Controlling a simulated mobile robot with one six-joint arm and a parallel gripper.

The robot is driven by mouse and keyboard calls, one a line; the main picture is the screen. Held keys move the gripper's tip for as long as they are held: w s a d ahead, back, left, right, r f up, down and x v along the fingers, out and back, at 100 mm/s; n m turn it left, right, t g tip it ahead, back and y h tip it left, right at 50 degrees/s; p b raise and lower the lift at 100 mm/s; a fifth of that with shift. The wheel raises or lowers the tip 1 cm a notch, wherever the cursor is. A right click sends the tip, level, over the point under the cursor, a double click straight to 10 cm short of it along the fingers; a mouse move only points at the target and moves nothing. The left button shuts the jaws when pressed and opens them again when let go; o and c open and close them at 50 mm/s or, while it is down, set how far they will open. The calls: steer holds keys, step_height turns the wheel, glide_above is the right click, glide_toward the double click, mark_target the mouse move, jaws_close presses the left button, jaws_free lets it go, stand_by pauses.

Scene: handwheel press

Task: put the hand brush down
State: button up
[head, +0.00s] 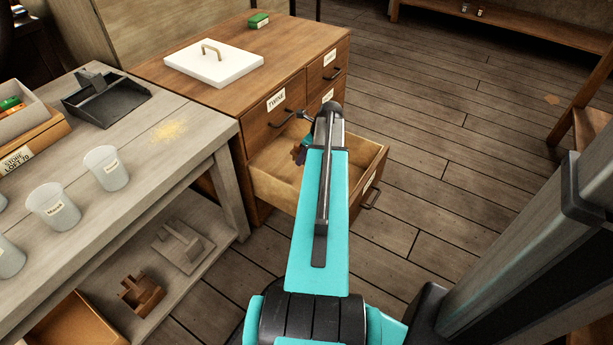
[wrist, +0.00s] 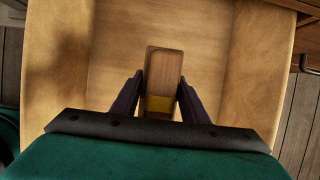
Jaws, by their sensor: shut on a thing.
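The hand brush (wrist: 164,68) shows in the wrist view as a wooden piece with a yellow band. My gripper (wrist: 160,88) is shut on it, with a dark finger on each side. Below them is the pale wooden floor of the open drawer (head: 269,183). I cannot tell whether the brush touches that floor. In the head view my gripper (head: 299,154) is at the drawer's opening, largely hidden behind my arm, and the brush cannot be made out there.
The drawer belongs to a wooden cabinet (head: 165,62) with a white lidded slab (head: 213,64) and a green block (head: 259,20) on top. Floor right of the drawer is clear.

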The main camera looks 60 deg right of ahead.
steer(key=shift+f+b, duration=0.7)
steer(key=shift+f, duration=1.35)
steer(key=shift+f+b, duration=1.15)
steer(key=shift+f, duration=1.35)
steer(key=shift+f, duration=0.1)
steer(key=o, duration=0.9)
steer(key=shift+o, duration=0.2)
steer(key=p+v, duration=0.5)
steer(key=v, duration=0.7)
